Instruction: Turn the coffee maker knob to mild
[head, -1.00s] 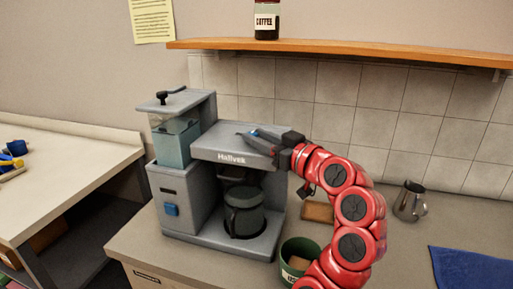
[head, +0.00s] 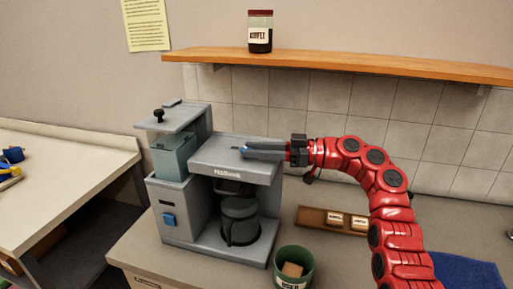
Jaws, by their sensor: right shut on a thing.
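The grey coffee maker (head: 231,173) stands on the counter with a dark carafe (head: 240,220) in its bay. Its reservoir (head: 174,155) is at the left under a raised lid, and a blue switch (head: 169,219) is on its lower front. My right gripper (head: 246,151) reaches in from the right over the brew head's top. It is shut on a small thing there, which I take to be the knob. The fingers mostly hide it, with a bit of blue at their tips. I cannot read its setting or any marks. My left gripper is not in view.
A green bin (head: 281,262) with a brown block stands at the front. A shelf (head: 345,64) with a coffee jar (head: 260,31) runs above. A blue cloth (head: 470,270) lies at the right.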

